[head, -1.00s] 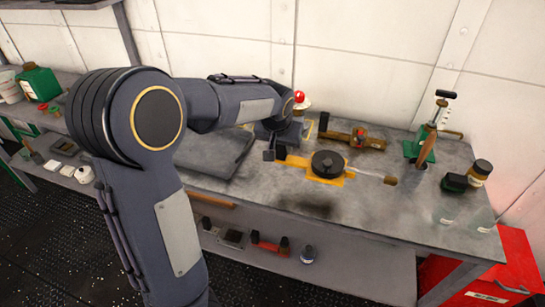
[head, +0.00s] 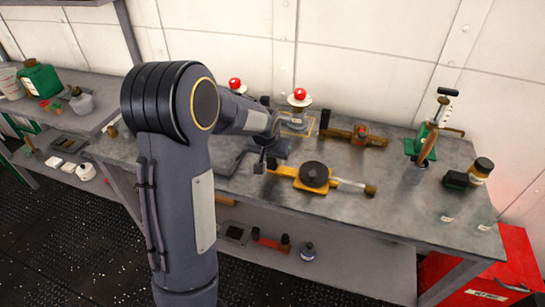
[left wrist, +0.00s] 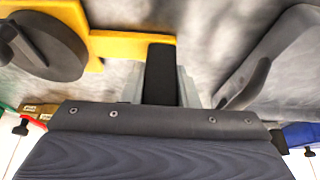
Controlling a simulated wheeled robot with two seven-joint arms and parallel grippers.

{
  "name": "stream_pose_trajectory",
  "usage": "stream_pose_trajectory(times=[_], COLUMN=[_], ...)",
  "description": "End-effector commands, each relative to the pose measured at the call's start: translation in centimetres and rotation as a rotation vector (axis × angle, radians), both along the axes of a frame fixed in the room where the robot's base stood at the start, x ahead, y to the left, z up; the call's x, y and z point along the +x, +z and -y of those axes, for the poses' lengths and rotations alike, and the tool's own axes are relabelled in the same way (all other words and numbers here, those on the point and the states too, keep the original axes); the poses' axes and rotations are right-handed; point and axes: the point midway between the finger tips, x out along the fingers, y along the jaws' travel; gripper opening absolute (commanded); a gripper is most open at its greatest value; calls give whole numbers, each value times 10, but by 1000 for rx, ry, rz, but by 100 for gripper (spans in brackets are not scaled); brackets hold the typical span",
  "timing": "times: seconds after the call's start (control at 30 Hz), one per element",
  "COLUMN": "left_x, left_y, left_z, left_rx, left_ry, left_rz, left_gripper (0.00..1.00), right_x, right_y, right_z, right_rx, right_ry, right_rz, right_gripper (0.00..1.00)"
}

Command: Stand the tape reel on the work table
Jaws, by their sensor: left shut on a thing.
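The tape reel (head: 314,176) has a yellow frame, a round black hub and a pale bar with a brown end. It appears over the grey work table (head: 400,205), flat side up; I cannot tell whether it touches the tabletop. My left gripper (head: 266,152) is at the reel's left end. Part of the frame is out of that view. My right gripper is not in view.
Behind the reel stand a red-topped white item (head: 299,97) and a brown tool (head: 358,136). A green upright tool (head: 424,140) and a dark-capped bottle (head: 480,170) stand at right. The front middle tabletop is clear.

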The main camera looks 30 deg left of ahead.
Motion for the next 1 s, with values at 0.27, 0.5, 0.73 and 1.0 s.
stream_pose_trajectory(times=[0.27,0.5,0.73,1.0], left_x=[0,0,-5,-27], left_y=[-2,-2,17,71], left_z=[0,0,2,7], left_rx=[0,0,0,-2], left_ry=[0,0,-3,-2], left_rz=[0,0,4,6], left_gripper=[49,49,49,49], right_x=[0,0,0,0], right_y=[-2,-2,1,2], right_z=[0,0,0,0], right_rx=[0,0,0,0], right_ry=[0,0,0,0], right_rz=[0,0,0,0], right_gripper=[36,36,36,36])
